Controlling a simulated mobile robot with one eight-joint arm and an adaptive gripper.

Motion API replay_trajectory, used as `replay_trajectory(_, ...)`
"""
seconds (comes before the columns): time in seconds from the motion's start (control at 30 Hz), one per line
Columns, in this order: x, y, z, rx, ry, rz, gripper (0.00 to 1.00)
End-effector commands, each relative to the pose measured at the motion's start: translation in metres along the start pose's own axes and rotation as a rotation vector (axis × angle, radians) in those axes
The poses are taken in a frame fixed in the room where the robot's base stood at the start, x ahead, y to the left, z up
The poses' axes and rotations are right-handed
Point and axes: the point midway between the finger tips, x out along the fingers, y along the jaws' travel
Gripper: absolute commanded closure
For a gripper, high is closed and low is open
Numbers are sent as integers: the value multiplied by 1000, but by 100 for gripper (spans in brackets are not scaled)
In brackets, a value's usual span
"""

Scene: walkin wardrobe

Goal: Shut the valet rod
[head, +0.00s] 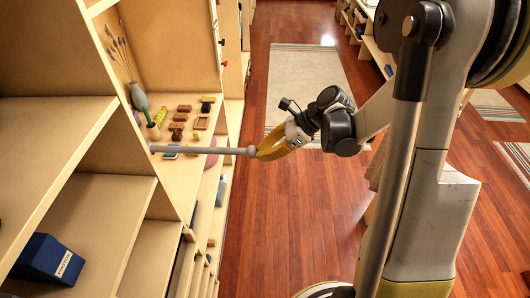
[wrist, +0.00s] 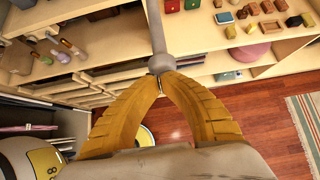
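The valet rod (head: 205,150) is a thin grey bar that sticks out level from the wardrobe shelving. It also shows in the wrist view (wrist: 156,28), running away from me to the shelves. Its round grey end knob (wrist: 160,64) faces my gripper. My gripper (head: 256,152) has yellow ribbed fingers, and its tips (wrist: 160,76) come together right at the knob. The knob lies just beyond the tips, not between the fingers, and they appear to touch it. No object shows held between the fingers.
Wooden shelves (head: 60,125) fill the left side, with a dark blue box (head: 48,260) low down. Small boxes and a green vase (head: 139,97) stand on the shelf behind the rod. The red wood floor (head: 290,205) and a pale rug (head: 300,80) are open.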

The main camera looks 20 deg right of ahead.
Motion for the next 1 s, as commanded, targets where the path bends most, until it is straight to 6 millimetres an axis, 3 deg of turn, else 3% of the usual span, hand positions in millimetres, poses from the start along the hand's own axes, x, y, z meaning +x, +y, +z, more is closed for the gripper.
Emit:
replay_trajectory(0.27, 43, 2, 38, -6, -1, 5, 100)
replay_trajectory(0.7, 143, 2, 138, -5, -1, 4, 100)
replay_trajectory(1.0, 184, 1, 182, -3, 0, 3, 100)
